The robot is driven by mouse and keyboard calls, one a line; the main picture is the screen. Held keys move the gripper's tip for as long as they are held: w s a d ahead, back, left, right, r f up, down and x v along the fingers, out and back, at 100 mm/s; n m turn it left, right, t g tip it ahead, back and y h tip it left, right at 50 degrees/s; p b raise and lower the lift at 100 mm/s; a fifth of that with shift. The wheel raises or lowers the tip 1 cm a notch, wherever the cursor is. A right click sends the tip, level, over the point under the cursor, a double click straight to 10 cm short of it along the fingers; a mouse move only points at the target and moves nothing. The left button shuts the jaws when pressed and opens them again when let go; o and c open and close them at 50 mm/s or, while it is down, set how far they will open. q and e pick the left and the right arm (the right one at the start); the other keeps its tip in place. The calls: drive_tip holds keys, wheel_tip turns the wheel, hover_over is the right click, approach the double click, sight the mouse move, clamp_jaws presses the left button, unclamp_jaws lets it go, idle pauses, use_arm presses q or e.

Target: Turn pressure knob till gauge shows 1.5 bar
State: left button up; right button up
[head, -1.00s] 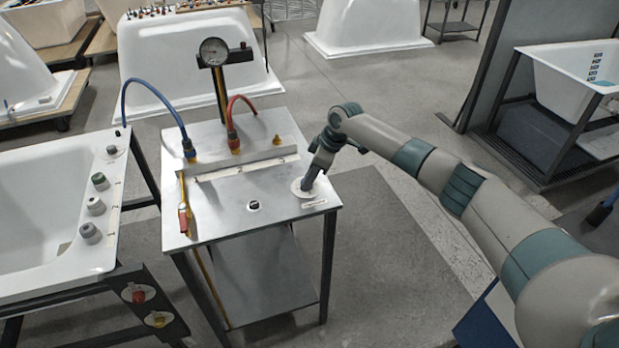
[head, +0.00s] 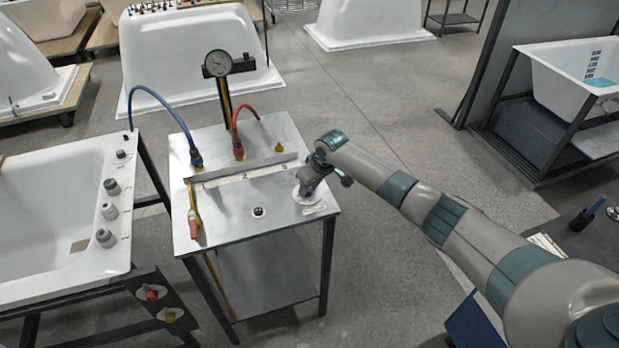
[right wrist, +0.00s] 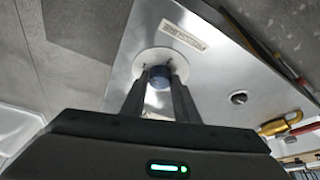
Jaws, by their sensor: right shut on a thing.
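My right gripper (right wrist: 158,84) is shut on the knob, one finger on each side. In the head view my right gripper (head: 305,192) points down at the bench's right side and hides the knob. My left gripper is in no view.
The metal bench (head: 232,224) carries a blue hose (head: 160,97), a red hose (head: 236,118) and a red-handled lever (head: 194,224). A white tub (head: 60,200) with several grey knobs stands at the left. More tubs stand behind.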

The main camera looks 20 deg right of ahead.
drive_tip(key=m+p, duration=0.2)
drive_tip(key=shift+a+r+m+t+h, duration=0.15)
drive_tip(key=shift+r+m+t+h, duration=0.15)
drive_tip(key=shift+h, duration=0.1)
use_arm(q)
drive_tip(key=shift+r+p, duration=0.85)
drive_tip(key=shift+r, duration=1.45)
use_arm(e)
drive_tip(key=shift+f+m+h, duration=0.15)
drive_tip(key=shift+m+h, duration=0.35)
drive_tip(key=shift+m, duration=0.6)
drive_tip(key=o, duration=1.1)
drive_tip(key=shift+f, duration=0.1)
drive_tip(key=shift+c, duration=0.2)
drive_tip(key=shift+s, duration=0.1)
use_arm(q)
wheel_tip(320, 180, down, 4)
drive_tip(key=b, duration=0.4)
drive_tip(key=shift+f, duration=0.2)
use_arm(e)
drive_tip(key=v, duration=1.7)
drive_tip(key=shift+r, duration=0.3)
